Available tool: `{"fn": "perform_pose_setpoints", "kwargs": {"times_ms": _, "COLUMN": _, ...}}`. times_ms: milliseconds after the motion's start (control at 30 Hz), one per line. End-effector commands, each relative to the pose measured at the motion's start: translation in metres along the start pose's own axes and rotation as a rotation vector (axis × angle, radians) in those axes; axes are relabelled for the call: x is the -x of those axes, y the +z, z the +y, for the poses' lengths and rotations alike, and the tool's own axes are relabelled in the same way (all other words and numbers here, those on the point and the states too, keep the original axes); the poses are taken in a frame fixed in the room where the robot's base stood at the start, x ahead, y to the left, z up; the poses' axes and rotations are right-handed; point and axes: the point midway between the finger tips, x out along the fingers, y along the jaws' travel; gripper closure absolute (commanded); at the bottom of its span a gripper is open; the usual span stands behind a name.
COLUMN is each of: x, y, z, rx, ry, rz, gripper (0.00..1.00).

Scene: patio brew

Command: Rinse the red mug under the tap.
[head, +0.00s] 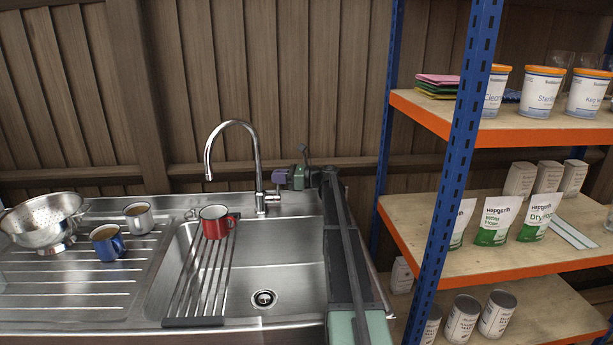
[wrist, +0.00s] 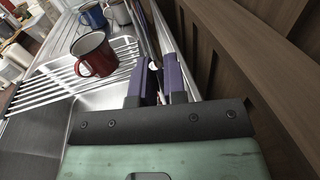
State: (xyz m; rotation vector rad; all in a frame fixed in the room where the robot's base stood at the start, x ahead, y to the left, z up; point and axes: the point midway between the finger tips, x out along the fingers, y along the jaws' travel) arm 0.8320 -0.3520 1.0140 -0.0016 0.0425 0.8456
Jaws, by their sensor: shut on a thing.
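The red mug (head: 213,226) stands upright on a rack of bars over the left part of the sink, roughly below the tap's spout. It also shows in the wrist view (wrist: 97,60), with its handle toward the lower left there. The chrome tap (head: 257,165) arches up at the back of the sink, and no water shows from its spout. My gripper (head: 288,178) is at the tap's lever (head: 279,177), right of the tap's column. In the wrist view its purple fingers (wrist: 156,82) are shut on the lever, which they mostly hide.
The rack (head: 198,280) crosses the steel sink (head: 285,270). A blue mug (head: 107,247), a white mug (head: 138,218) and a colander (head: 45,222) stand on the drainer at left. A blue-framed shelf (head: 440,190) stands close on the right. A wooden wall is behind.

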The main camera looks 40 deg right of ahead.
Motion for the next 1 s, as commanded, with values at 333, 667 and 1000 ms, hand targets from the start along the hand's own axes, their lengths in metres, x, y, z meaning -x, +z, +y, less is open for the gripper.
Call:
{"fn": "perform_pose_setpoints", "kwargs": {"times_ms": 333, "x": -0.006, "y": 0.000, "z": 0.000, "rx": -0.015, "ry": 0.005, "rz": 0.003, "gripper": 0.82}}
{"fn": "perform_pose_setpoints", "kwargs": {"times_ms": 667, "x": -0.006, "y": 0.000, "z": 0.001, "rx": -0.013, "ry": 0.006, "rz": 0.003, "gripper": 0.63}}
{"fn": "perform_pose_setpoints", "kwargs": {"times_ms": 1000, "x": 0.045, "y": 0.001, "z": 0.000, "rx": -0.012, "ry": 0.002, "rz": 0.003, "gripper": 0.63}}
